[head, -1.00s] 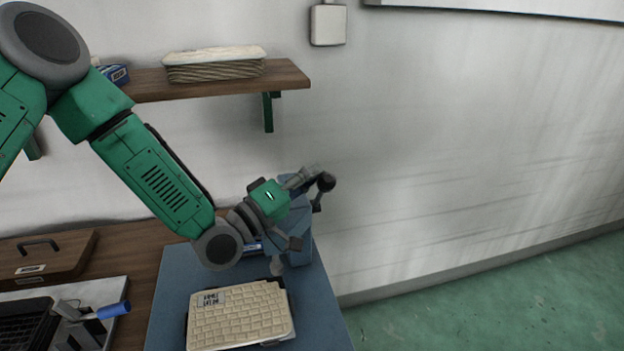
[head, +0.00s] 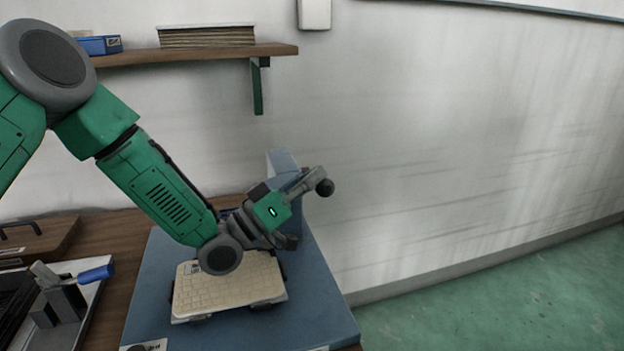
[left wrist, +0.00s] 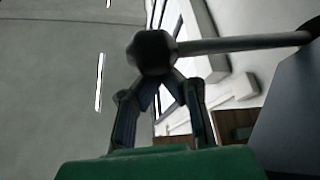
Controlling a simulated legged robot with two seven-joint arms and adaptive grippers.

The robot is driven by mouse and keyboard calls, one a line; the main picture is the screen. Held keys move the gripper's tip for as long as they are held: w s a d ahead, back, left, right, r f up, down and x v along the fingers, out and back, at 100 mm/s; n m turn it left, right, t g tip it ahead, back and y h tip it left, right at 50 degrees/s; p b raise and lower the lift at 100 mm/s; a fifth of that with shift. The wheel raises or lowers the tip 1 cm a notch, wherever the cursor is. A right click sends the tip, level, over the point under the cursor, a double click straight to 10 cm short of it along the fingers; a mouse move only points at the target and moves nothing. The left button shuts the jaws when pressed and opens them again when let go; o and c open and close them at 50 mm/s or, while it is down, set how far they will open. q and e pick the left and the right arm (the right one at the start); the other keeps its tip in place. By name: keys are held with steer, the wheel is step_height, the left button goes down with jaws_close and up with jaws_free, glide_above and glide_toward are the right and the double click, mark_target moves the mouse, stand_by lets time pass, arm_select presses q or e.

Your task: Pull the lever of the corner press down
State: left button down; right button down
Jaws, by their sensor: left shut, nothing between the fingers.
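The corner press has a blue base plate (head: 310,300) and a blue upright (head: 283,160) at its back corner. Its lever ends in a black ball knob (head: 325,187). In the left wrist view the knob (left wrist: 151,52) sits on a rod (left wrist: 235,44) running right to a pivot by the upright. My left gripper (head: 311,178) is at the knob, shut and empty. In the wrist view its fingers (left wrist: 158,84) converge behind the knob, which hides their tips. I cannot tell whether they touch. My right gripper is not in view.
A cream panel (head: 228,285) with a grid pattern lies on the base plate under my left arm. A blue-handled device (head: 92,274) stands at left. A wooden shelf (head: 190,54) with a stack and blue box is above. Open floor lies right.

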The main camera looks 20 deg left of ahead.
mark_target(320, 195)
arm_select(q)
steer(key=shift+s+d+f+b, duration=0.1)
steer(key=shift+s+f+b, duration=0.1)
steer(key=shift+f+b, duration=0.35)
steer(key=shift+s+d+f+b, duration=0.1)
steer(key=shift+s+f+b, duration=0.2)
steer(key=shift+f, duration=0.5)
steer(key=shift+s+f+b, duration=0.15)
steer(key=shift+f+b, duration=0.25)
steer(key=shift+f, duration=0.25)
